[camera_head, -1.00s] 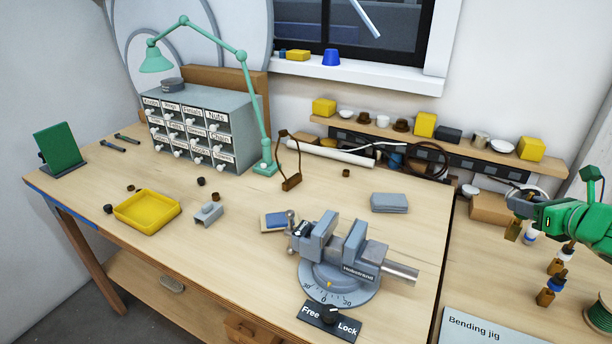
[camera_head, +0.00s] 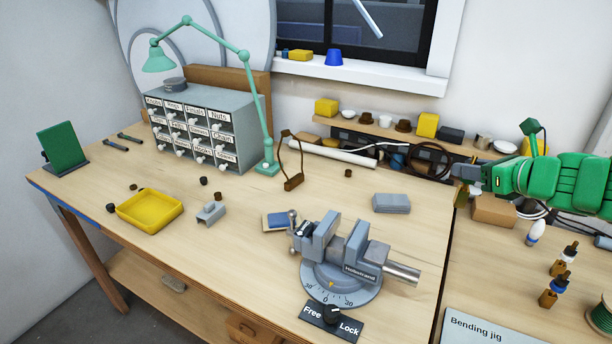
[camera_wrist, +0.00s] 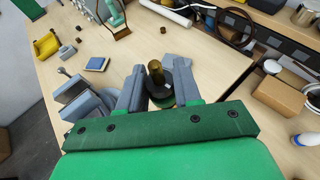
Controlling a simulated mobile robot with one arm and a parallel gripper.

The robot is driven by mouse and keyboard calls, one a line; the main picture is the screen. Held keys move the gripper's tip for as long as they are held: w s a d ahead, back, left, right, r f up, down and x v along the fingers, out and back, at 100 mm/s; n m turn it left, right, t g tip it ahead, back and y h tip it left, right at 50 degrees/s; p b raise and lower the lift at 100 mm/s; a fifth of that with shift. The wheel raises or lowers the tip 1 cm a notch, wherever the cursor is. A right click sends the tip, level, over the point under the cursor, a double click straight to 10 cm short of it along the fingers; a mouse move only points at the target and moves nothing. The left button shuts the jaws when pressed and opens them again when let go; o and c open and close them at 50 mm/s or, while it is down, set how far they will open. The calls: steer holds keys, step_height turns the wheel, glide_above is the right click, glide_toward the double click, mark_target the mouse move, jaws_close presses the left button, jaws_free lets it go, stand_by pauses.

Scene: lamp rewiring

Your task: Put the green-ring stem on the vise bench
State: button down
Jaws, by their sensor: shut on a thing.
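My gripper (camera_head: 468,182) is at the right of the head view, in the air near the right edge of the vise bench (camera_head: 415,228). It is shut on a brass-coloured stem (camera_head: 461,195). In the wrist view the stem (camera_wrist: 156,76) stands between the two grey fingers (camera_wrist: 158,88), with a dark round part around it.
A grey block (camera_head: 391,203), a blue pad (camera_head: 277,221), a yellow tray (camera_head: 150,211) and a green lamp (camera_head: 267,168) are on the vise bench. Bare wood lies between them. On the right bench are a cardboard box (camera_head: 494,211), a white-bodied bottle (camera_head: 535,233) and brass-coloured pieces (camera_head: 548,297).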

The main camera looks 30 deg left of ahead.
steer(key=s+a+n+g+y, duration=0.1)
steer(key=s+a+n+g, duration=0.1)
steer(key=s+a, duration=0.5)
steer(key=s+a+n+g+y, duration=0.1)
steer(key=s+a+n+g, duration=0.15)
steer(key=a, duration=0.85)
steer(key=s+a+n+g+y, duration=0.1)
steer(key=s+a+n+g, duration=0.15)
steer(key=s+a, duration=0.4)
steer(key=s+a+n+g+h, duration=0.1)
steer(key=s+a+n+g, duration=0.5)
steer(key=s+a, duration=1.1)
steer(key=w+a+f, duration=0.2)
steer(key=a+f, duration=0.3)
steer(key=f, duration=0.4)
steer(key=w+a+f+m, duration=0.1)
steer(key=w+a+f, duration=0.2)
steer(key=a+f, duration=0.3)
steer(key=shift+w+f, duration=0.2)
steer(key=shift+f, duration=1.3)
